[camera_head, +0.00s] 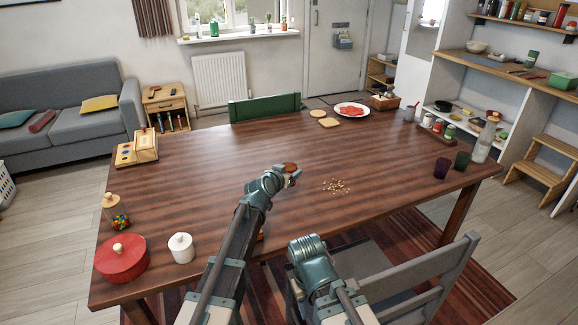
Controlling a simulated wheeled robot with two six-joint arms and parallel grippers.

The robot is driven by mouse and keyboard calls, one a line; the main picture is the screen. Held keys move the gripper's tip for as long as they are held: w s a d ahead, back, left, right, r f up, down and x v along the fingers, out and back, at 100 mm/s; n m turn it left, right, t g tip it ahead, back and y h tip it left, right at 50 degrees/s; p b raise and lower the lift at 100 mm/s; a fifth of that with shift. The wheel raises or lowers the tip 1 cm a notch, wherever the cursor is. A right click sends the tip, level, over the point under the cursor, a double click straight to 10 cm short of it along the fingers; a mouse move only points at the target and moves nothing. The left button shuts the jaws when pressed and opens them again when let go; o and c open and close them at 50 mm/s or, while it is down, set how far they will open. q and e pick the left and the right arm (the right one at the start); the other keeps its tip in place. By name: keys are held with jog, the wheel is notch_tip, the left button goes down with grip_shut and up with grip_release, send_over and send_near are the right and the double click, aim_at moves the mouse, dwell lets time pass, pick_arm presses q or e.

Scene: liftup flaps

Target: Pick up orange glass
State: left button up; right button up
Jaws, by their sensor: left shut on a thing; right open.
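My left gripper (292,177) is over the middle of the table, shut on a small orange-brown thing (290,168). This looks like the orange glass, seen from above and partly hidden by the gripper. A small orange patch (260,235) shows beside my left forearm near the table's front edge; I cannot tell what it is. My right gripper (306,243) is open, lower in the picture, near the front edge, with its fingers mostly hidden.
The wooden table (200,165) has crumbs (337,186) right of my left gripper. A purple glass (441,167), a green glass (461,160) and a bottle (486,138) stand at right. A red pot (122,258) and white jar (181,247) stand at left. A grey chair (420,270) is in front.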

pick_arm(q)
jog(key=s+r, duration=0.1)
jog(key=s, duration=1.1)
jog(key=shift+p, duration=0.45)
jog(key=shift+r, duration=0.15)
